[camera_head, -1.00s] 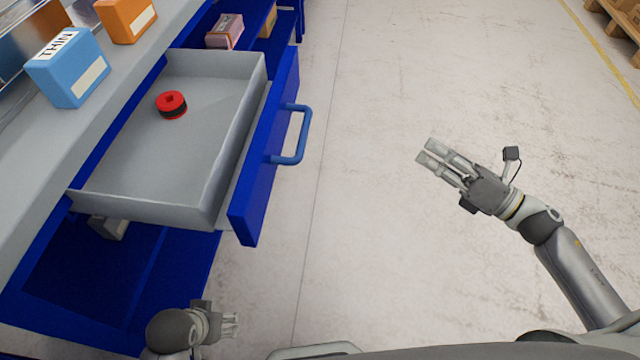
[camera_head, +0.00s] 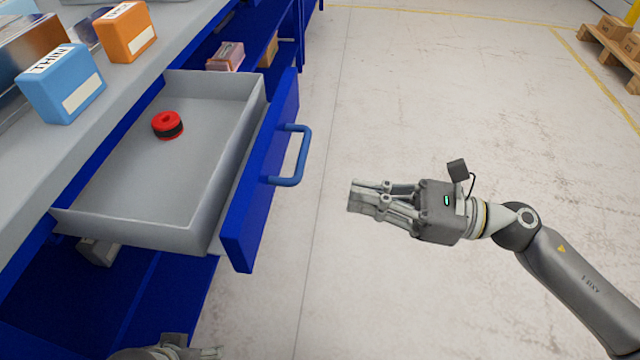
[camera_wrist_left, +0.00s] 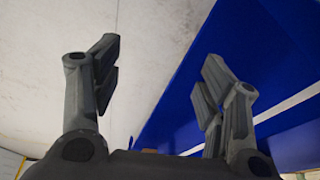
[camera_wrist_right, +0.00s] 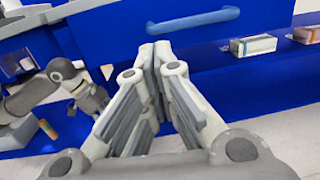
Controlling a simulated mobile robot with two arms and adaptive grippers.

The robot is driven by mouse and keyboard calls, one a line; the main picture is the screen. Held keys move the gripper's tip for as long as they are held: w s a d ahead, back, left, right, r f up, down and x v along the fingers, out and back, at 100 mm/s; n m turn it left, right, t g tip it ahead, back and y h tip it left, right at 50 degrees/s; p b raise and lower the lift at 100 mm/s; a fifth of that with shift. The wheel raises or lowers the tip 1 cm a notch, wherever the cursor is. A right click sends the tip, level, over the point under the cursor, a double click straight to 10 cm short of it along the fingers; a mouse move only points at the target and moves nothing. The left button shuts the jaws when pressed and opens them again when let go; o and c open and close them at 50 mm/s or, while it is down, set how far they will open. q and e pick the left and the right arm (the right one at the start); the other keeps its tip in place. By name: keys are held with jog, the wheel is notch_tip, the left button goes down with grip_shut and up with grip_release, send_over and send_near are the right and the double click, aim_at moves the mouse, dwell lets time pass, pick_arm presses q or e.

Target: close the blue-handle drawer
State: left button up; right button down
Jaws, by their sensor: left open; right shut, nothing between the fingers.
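The drawer (camera_head: 160,195) stands pulled out of the blue workbench. Its blue front (camera_head: 262,180) carries a blue bar handle (camera_head: 300,160), which also shows at the top of the right wrist view (camera_wrist_right: 193,20). A red and black round object (camera_head: 167,125) lies inside the drawer. My right gripper (camera_head: 356,197) is shut and empty, to the right of the handle and a little lower in the picture, apart from it. My left gripper (camera_wrist_left: 160,75) is open and empty; in the head view it is mostly cut off at the bottom edge.
A blue box (camera_head: 62,85) and an orange box (camera_head: 126,32) stand on the grey worktop (camera_head: 185,30). Small boxes (camera_head: 226,56) sit on a blue shelf behind the drawer. The floor (camera_head: 430,110) right of the drawer is clear. A pallet with cartons (camera_head: 615,45) stands far right.

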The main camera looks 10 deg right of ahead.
pick_arm(q)
jog(key=shift+w+f+p, duration=0.15)
jog(key=shift+w+p, duration=0.05)
jog(key=shift+p, duration=0.5)
pick_arm(e)
jog(key=x, duration=0.7)
